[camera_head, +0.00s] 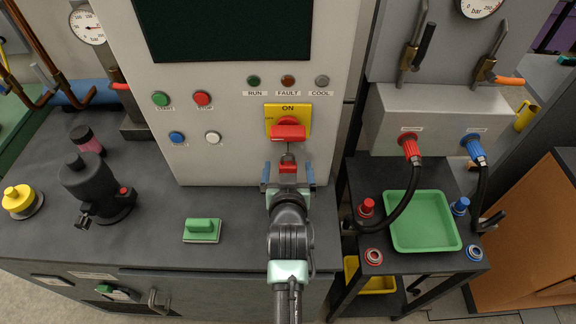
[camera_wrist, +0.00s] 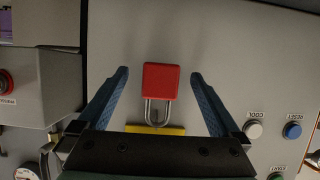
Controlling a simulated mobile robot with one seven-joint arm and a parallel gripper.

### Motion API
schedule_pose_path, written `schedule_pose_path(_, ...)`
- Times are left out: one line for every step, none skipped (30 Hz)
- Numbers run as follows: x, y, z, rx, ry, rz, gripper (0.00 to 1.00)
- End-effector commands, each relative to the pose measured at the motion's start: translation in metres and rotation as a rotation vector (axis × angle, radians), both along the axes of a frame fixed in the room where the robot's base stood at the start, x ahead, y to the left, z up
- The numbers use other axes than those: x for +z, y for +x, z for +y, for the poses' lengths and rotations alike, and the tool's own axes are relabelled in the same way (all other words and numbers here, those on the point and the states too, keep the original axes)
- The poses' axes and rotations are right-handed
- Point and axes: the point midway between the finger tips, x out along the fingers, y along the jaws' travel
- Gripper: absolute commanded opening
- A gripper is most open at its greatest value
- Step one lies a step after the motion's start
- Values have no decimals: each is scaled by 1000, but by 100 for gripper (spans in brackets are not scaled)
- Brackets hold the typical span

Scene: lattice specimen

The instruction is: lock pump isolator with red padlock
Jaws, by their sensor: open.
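The pump isolator (camera_head: 272,112) is a yellow plate with a red handle (camera_head: 288,132) on the grey panel, under the "ON" mark. The red padlock (camera_head: 288,168) is just below the handle, its shackle toward it. In the wrist view, the padlock (camera_wrist: 160,80) shows its shackle reaching to the edge of the yellow plate (camera_wrist: 155,130); I cannot tell whether the shackle is locked. My gripper (camera_head: 288,172) is open, with its blue fingers on either side of the padlock, apart from it. In the wrist view, gaps show between the fingers and the padlock.
Push buttons (camera_head: 202,98) and lamps sit on the panel around the isolator. A green block (camera_head: 202,230) and a dark pump-like device (camera_head: 92,185) stand on the bench at left. A cart with a green tray (camera_head: 420,247) and hoses stands at right.

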Motion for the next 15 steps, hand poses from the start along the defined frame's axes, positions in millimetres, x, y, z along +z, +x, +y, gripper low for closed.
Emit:
schedule_pose_path(4,-4,0,0,0,2,100)
schedule_pose_path(5,-6,0,0,0,2,100)
schedule_pose_path(6,-9,0,0,0,1,100)
schedule_pose_path(7,-11,0,0,0,1,100)
schedule_pose_path(8,-13,0,0,0,1,100)
schedule_pose_path(9,-15,0,0,0,1,100)
schedule_pose_path(10,-17,0,0,0,1,100)
schedule_pose_path(11,-19,0,0,0,1,100)
schedule_pose_path(11,-22,0,0,0,2,100)
schedule_pose_path(12,-24,0,0,0,2,100)
schedule_pose_path(13,-26,0,0,0,1,100)
schedule_pose_path(14,-28,0,0,0,1,100)
schedule_pose_path(15,-30,0,0,0,2,100)
schedule_pose_path(16,-32,0,0,0,2,100)
schedule_pose_path(17,-35,0,1,0,1,100)
